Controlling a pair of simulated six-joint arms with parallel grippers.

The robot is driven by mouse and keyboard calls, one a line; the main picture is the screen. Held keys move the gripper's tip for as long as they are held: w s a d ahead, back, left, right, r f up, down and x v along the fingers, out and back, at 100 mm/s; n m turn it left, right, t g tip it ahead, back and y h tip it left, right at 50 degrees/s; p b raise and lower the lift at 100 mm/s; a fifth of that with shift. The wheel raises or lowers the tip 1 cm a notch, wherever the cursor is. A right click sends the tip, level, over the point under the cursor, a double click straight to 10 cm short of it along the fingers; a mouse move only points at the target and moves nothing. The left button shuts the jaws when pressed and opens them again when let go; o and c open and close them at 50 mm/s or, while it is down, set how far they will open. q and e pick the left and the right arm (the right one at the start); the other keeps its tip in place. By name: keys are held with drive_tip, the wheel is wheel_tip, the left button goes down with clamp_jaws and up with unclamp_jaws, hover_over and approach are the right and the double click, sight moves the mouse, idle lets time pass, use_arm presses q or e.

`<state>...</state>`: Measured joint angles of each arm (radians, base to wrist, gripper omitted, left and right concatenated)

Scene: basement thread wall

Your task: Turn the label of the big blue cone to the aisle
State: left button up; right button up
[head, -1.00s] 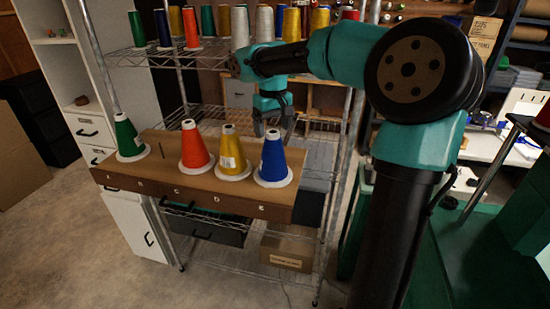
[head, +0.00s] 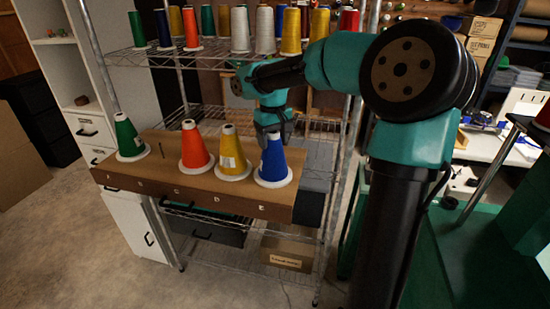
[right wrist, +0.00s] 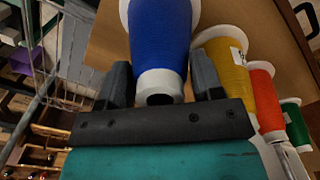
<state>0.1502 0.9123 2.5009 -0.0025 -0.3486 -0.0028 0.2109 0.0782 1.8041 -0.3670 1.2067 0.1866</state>
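The big blue cone (head: 273,163) stands upright on its white base at the right end of the wooden board, by the letter E. It also shows in the right wrist view (right wrist: 160,40). No label shows on its visible sides. My right gripper (head: 272,138) is at the top of this cone. In the right wrist view its two fingers (right wrist: 162,78) are open, one on each side of the white-tipped top, with gaps visible. My left gripper is not in view.
Large spools crowd the wire shelf (head: 160,58) above. A wire-rack post (head: 345,150) stands right of the board.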

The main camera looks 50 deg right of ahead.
drive_tip(key=c, duration=0.3)
drive_tip(key=shift+c, duration=0.2)
drive_tip(key=shift+r, duration=0.25)
drive_tip(key=shift+n, duration=0.3)
drive_tip(key=n, duration=0.5)
drive_tip(key=shift+n, duration=0.4)
drive_tip(key=n, duration=0.9)
drive_tip(key=shift+f, duration=0.25)
idle(0.4)
drive_tip(key=o, duration=1)
drive_tip(key=shift+c, duration=0.2)
